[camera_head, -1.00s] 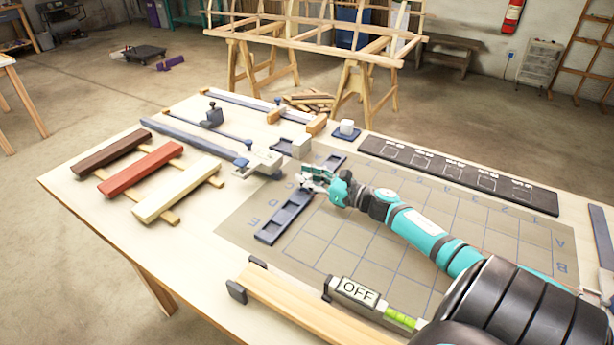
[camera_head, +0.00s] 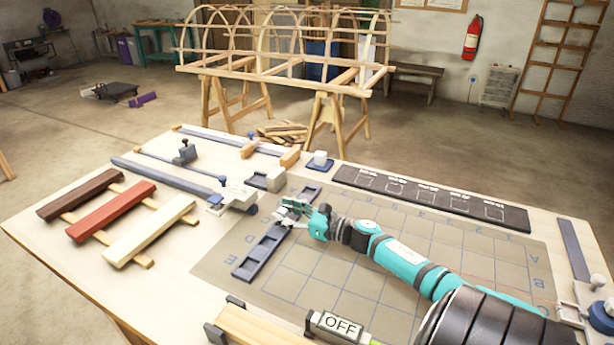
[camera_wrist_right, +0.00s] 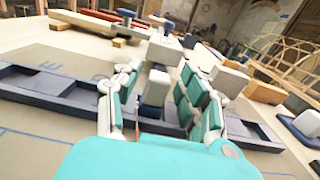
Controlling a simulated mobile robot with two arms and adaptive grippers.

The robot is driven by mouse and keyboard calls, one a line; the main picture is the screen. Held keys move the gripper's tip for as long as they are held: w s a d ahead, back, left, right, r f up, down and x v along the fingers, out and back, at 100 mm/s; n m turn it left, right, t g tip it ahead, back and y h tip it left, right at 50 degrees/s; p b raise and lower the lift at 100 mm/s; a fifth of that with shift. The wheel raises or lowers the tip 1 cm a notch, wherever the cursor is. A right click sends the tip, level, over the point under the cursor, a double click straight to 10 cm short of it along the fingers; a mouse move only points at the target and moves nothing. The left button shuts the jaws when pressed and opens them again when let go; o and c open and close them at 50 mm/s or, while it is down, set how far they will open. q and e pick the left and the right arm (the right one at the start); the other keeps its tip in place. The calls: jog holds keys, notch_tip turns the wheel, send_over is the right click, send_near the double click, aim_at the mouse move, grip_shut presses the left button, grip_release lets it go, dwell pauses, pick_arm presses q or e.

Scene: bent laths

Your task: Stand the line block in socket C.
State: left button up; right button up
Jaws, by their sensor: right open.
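The dark blue socket strip (camera_head: 262,250) lies along the left side of the grid mat. My right gripper (camera_head: 290,212) is low over its middle part, with fingers apart. My left gripper is out of view.
A beige block (camera_head: 275,178) stands just beyond the strip. A white block (camera_head: 320,157) sits on a blue base. A clamp head (camera_head: 236,196) and colored laths (camera_head: 112,210) lie left. A dark panel (camera_head: 430,198) runs behind the mat; its right area has free room.

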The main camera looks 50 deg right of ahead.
jog(key=b+v, duration=0.1)
jog(key=v, duration=1)
jog(key=shift+r, duration=0.15)
